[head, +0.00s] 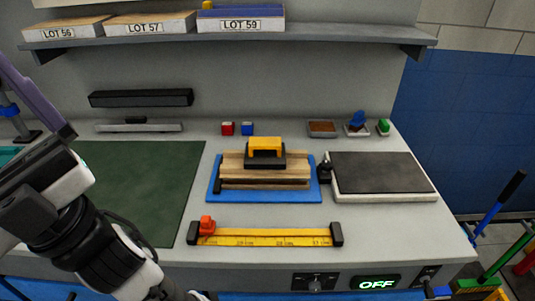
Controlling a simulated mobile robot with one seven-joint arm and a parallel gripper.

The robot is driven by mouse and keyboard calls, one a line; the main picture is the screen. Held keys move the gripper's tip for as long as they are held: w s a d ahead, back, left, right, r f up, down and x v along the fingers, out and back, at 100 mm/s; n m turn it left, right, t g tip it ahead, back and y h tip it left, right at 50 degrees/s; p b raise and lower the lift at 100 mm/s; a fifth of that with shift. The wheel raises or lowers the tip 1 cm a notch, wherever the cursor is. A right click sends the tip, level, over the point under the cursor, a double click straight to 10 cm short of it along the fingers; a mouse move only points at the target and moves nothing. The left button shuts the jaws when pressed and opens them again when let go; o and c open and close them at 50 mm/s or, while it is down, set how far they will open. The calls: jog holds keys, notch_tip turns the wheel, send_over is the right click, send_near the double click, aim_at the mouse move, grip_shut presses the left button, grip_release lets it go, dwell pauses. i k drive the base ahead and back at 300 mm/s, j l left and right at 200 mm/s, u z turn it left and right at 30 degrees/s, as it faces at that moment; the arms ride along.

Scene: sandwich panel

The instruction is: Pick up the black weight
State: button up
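The black weight (266,161) has a dark block base and a yellow handle on top. It sits on a stack of light wooden panels (236,172), toward the back middle of the stack. The stack lies on a blue board (265,197) in the middle of the bench. My arm reaches in from the lower left, and my gripper (42,185) appears as dark and white parts at the left edge, well left of the weight. Its fingertips cannot be made out, so its opening is unclear. Nothing blocks the view of the weight.
A yellow ruler bar (265,238) with dark ends and a red slider lies in front. A dark-topped pale slab (381,175) stands right, a green mat (140,180) left. Small blocks (237,129) sit behind. A shelf (240,39) with lot boxes overhangs the back.

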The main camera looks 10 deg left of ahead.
aim_at(261, 153)
jog(key=l, duration=1.1)
jog(key=i, duration=0.55)
jog(key=l+z, duration=0.05)
